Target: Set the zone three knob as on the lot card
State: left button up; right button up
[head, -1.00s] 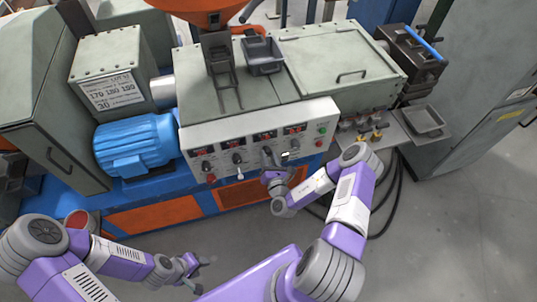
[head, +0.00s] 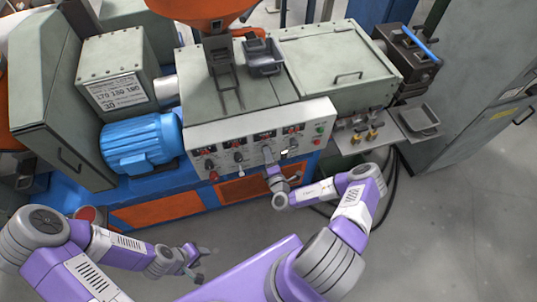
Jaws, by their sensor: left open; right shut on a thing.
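The lot card (head: 120,90) is a white printed plate on the grey box at the left; it seems to read 170, 180 or similar, 190, with 30 below. The control panel (head: 222,133) is a pale front with a row of red displays and dark knobs. My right gripper (head: 268,158) is at the third knob from the left and shut on it; the fingers hide most of that knob and its pointer. My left gripper (head: 196,264) is open and empty, low over the floor, well away from the panel.
A blue motor (head: 142,143) stands left of the panel. The floor in front is clear.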

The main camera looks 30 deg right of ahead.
jog(key=shift+m+b, duration=0.45)
jog(key=shift+m, duration=6.95)
jog(key=o, duration=1)
jog(key=shift+o, duration=0.2)
jog(key=v, duration=0.7)
jog(key=shift+s, duration=0.35)
jog(key=shift+d+f, duration=0.1)
